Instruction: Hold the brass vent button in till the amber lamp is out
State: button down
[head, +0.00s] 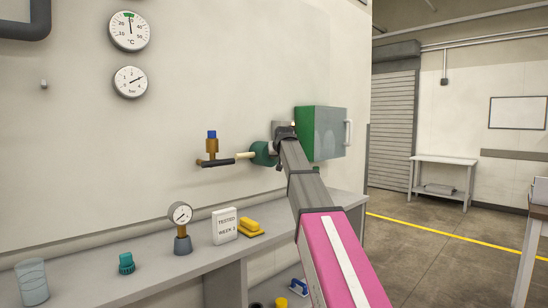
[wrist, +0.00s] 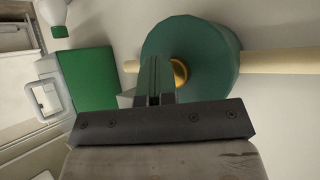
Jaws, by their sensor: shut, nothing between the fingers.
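The brass vent button (wrist: 181,73) shows in the wrist view as a small brass rim at the centre of a round dark green body (wrist: 205,45). My gripper (wrist: 158,72) is shut and empty, its fingertips at the button and covering part of it. I cannot tell whether they touch it or how far in it is. In the head view my gripper (head: 274,149) is at the right side of the green body (head: 260,152), and the button is hidden there.
A pale pipe (wrist: 280,61) runs through the green body. A green and grey wall box (head: 328,132) with a handle is close on the right. A brass valve with a blue cap (head: 211,145) is left. The shelf (head: 150,272) below holds several small items.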

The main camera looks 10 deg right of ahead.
jog(key=shift+s, duration=0.1)
dwell(0.3)
jog(key=shift+s+d, duration=0.5)
jog(key=shift+s, duration=0.2)
jog(key=shift+d, duration=0.1)
jog(key=s+d, duration=0.1)
jog(key=s, duration=0.1)
jog(key=s+d, duration=0.1)
jog(key=s, duration=0.1)
jog(key=shift+d, duration=0.4)
